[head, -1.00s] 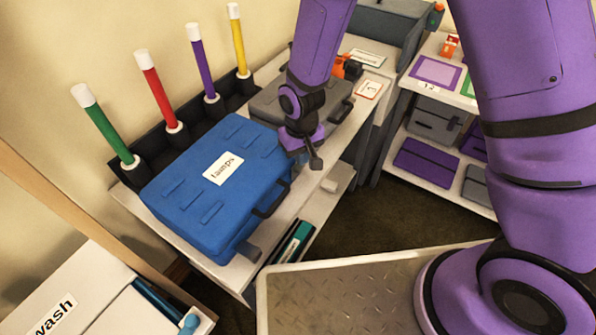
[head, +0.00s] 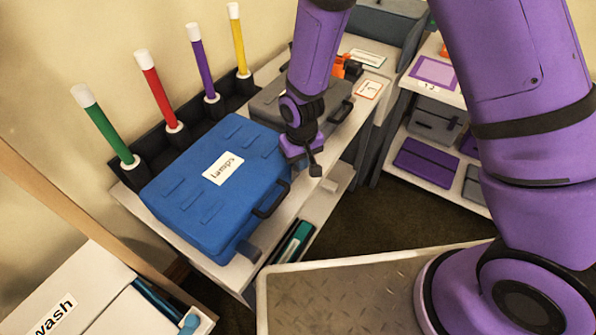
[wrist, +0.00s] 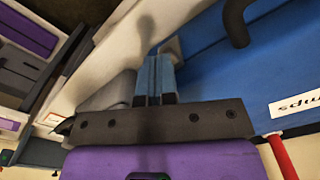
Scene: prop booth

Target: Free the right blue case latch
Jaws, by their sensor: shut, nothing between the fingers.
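The blue case (head: 180,165), labelled "lamps", lies flat and closed on the shelf; its edge also shows at the right of the wrist view (wrist: 220,70). My gripper (head: 315,170) is at the case's front right corner, pointing down, and hides the right latch area in the head view. In the wrist view, my shut, empty fingers (wrist: 156,62) lie close to a grey block, apparently the right latch (wrist: 171,46). I cannot tell whether they touch.
A grey case (head: 268,100) lies just right of the blue one, behind my gripper. A rack (head: 150,150) of coloured tubes stands along the wall. A white shelf with purple and grey cases (head: 428,163) is at right. Dark floor is open in front.

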